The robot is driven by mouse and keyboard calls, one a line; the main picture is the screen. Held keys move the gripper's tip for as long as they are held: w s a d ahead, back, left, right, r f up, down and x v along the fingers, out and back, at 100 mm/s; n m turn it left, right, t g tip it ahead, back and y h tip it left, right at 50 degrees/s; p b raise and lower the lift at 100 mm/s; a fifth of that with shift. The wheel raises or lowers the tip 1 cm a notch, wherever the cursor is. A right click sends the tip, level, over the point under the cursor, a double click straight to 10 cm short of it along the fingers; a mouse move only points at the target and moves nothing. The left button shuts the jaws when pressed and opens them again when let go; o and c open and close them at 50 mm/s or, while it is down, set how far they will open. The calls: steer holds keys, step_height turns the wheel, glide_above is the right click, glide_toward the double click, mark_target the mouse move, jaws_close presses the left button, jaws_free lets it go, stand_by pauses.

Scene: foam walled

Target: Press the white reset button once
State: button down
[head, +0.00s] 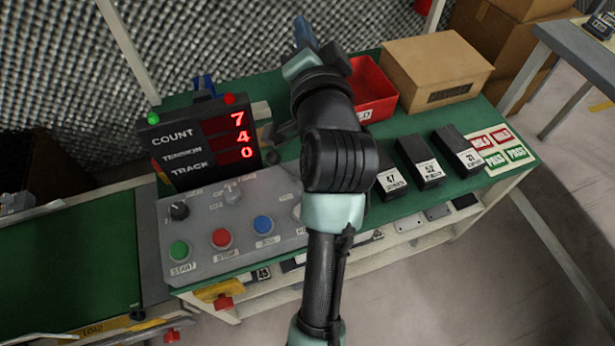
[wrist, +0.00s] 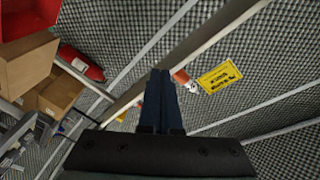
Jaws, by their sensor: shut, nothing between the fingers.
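The grey control panel (head: 205,235) stands at the front left of the green bench. It has a green START button (head: 179,250), a red STOP button (head: 222,238) and a blue button (head: 263,224) in a row. Right of the blue one, a pale white button (head: 297,212) shows only in part, since my arm hides the rest and most of its label. My gripper (head: 300,24) is far behind and above the panel, over the back of the bench. In the wrist view, its dark blue fingers (wrist: 161,74) are together and empty, pointing at the foam wall.
A display (head: 205,140) reading 7, 4, 0 stands behind the panel. A red bin (head: 372,85) and a cardboard box (head: 435,65) are at the back right. Several black blocks (head: 420,165) lie right of my arm. A yellow sign (wrist: 219,78) hangs on the wall.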

steer(key=s+f+m+g+y+p, duration=0.1)
steer(key=s+f+m+g+p, duration=0.4)
steer(key=f+p, duration=0.4)
steer(key=s+f+m+g+y+p, duration=0.1)
steer(key=s+f+m+g+p, duration=0.3)
steer(key=s+f+m+p, duration=0.3)
step_height(320, 180, down, 3)
steer(key=p, duration=0.4)
steer(key=shift+s+g+y, duration=0.15)
steer(key=shift+g+y, duration=0.25)
steer(key=shift+f, duration=0.1)
step_height(320, 180, down, 8)
steer(key=b, duration=0.8)
steer(key=shift+f, duration=0.35)
steer(key=shift+f+b, duration=0.35)
steer(key=shift+f, duration=0.05)
